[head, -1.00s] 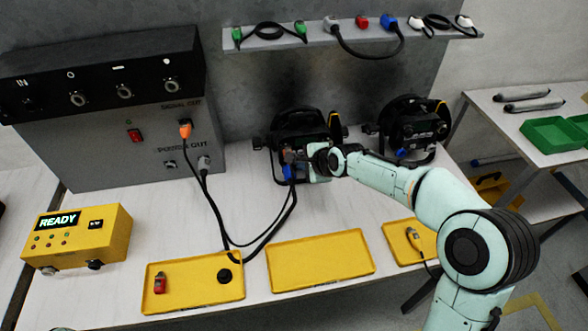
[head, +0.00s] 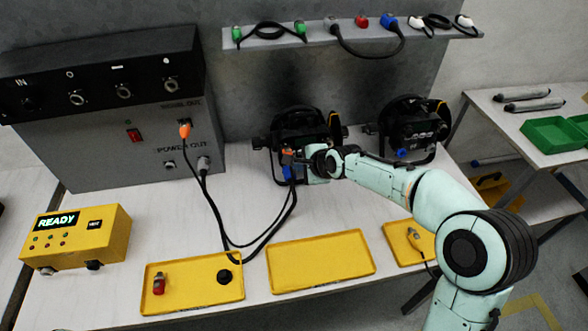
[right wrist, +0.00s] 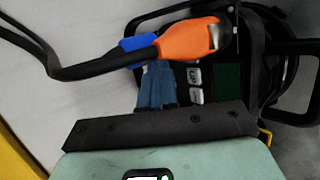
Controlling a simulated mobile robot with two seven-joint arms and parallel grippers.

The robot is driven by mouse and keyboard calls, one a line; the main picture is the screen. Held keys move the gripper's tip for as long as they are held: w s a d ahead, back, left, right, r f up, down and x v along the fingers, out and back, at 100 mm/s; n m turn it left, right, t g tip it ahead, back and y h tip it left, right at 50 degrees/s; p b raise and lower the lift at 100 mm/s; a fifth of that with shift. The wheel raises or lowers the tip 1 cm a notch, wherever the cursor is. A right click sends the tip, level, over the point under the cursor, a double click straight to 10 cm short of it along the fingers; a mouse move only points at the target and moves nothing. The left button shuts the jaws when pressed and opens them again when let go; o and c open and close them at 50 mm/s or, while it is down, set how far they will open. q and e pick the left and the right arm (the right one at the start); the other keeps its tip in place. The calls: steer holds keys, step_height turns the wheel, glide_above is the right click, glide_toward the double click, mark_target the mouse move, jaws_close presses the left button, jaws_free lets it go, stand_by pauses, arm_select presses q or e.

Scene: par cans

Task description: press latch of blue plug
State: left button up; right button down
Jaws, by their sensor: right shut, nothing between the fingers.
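The blue plug (head: 289,173) sits at the back of the left par can (head: 306,132), with a black cable hanging from it. In the right wrist view the blue plug (right wrist: 131,46) is mostly hidden behind an orange plug (right wrist: 190,41). My right gripper (head: 300,159) is at the can's back, close beside both plugs. In the right wrist view its shut fingers (right wrist: 157,82) reach toward the plugs, with nothing between them. Their tips are partly hidden behind the orange plug, so I cannot tell whether they touch the blue one. My left gripper is not in view.
A second par can (head: 412,122) stands to the right. Black cables run to the grey power box (head: 110,150) at left. Yellow trays (head: 320,262) line the table's front. A shelf (head: 350,38) with plugs and cables hangs above.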

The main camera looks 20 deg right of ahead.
steer(key=shift+s+d+r+p, duration=0.1)
steer(key=shift+d+r+p, duration=0.3)
steer(key=shift+d+r, duration=0.15)
steer(key=shift+r, duration=0.1)
steer(key=shift+s+d+r+p, duration=0.25)
steer(key=shift+d+r+p, duration=0.1)
steer(key=shift+d+r, duration=0.5)
steer(key=shift+s+d+r+p, duration=0.2)
steer(key=shift+d+r+p, duration=0.1)
steer(key=shift+d+r, duration=0.55)
